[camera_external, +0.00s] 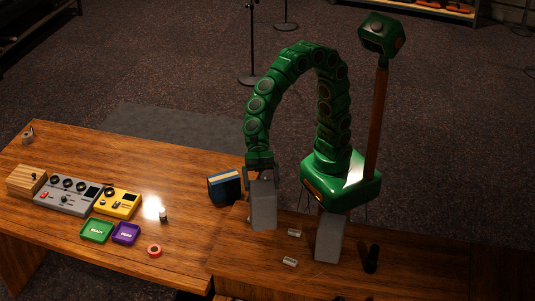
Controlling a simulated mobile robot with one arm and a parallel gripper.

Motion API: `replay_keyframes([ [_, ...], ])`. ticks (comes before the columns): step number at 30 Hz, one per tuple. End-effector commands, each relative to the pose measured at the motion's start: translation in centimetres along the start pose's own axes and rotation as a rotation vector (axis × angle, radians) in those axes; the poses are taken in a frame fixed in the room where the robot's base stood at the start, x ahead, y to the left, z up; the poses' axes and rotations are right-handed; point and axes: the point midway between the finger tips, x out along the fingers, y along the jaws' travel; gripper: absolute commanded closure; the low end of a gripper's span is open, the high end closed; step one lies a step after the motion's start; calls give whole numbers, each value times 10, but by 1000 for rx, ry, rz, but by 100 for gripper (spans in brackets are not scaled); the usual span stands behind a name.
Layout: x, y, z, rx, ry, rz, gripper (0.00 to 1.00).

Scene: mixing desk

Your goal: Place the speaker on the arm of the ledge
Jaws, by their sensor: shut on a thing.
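My gripper (260,172) points down at the end of the green arm and is shut on the top of a grey box-shaped speaker (264,208). The speaker is upright, over the left part of the raised wooden ledge (240,262). I cannot tell whether its bottom touches the wood. A second, similar grey speaker (329,239) stands upright on the ledge to the right, below my base. The speakers' front details are too small and dark to make out.
A blue box (225,187) stands close left of the held speaker. Two small pale blocks (294,233) (290,262) lie between the speakers. A black cylinder (371,258) stands at right. Mixers (67,196), trays (97,230) and red tape (154,250) occupy the left desk.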

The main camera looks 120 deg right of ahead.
Motion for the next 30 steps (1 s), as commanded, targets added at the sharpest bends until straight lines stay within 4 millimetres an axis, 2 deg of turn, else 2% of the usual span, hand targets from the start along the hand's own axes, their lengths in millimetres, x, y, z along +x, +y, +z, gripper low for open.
replay_keyframes([
  [4, 15, -10, -3, 0, 0, 1, 85],
  [15, 53, -29, -30, 0, 1, 1, 85],
  [26, 68, -38, -40, 1, -1, 0, 85],
  [30, 76, -39, -54, 3, 1, 0, 85],
])
